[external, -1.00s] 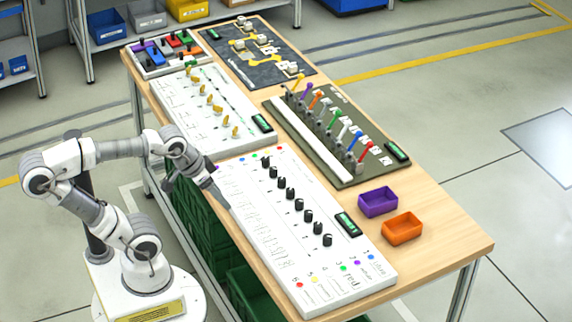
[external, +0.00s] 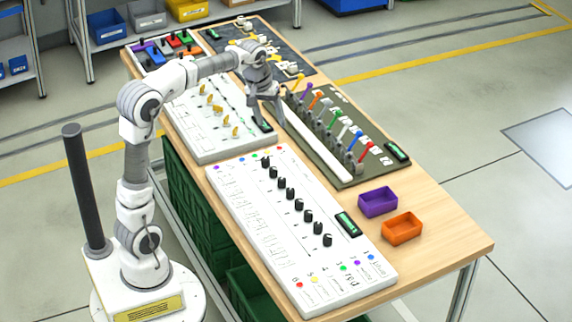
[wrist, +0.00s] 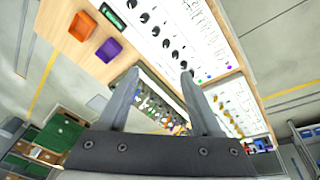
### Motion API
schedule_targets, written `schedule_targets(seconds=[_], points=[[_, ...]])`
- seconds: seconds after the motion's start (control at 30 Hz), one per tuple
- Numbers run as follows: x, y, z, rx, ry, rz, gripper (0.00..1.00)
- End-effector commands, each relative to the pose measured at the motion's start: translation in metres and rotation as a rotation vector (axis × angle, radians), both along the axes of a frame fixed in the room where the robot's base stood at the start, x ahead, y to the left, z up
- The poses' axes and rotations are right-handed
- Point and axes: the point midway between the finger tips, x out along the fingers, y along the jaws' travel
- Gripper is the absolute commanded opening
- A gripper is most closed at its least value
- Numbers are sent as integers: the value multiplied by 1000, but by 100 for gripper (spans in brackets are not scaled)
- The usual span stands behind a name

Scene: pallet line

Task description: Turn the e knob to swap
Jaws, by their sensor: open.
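A white panel (external: 235,205) on the table carries a diagonal row of black knobs (external: 291,195). The knobs also show in the wrist view (wrist: 166,43). A second white panel (external: 180,112) behind it carries several yellow knobs (external: 217,109), also in the wrist view (wrist: 232,112). The lettering is too small to read, so I cannot tell which knob is e or where swap is marked. My gripper (external: 268,123) is open and empty, pointing down between the yellow-knob panel and the olive lever panel. Both fingers (wrist: 161,74) show apart in the wrist view.
The olive panel (external: 345,178) with several coloured levers stands right of my gripper. A purple bin (external: 378,202) and an orange bin (external: 403,228) sit on bare wood near the right.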

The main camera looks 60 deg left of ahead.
Motion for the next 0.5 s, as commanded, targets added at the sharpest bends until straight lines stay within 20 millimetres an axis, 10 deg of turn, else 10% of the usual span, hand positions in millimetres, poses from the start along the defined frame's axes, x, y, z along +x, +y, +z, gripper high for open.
schedule_targets(seconds=[0.5], points=[[90, 159, -78, -109, 138, 513, 66]])
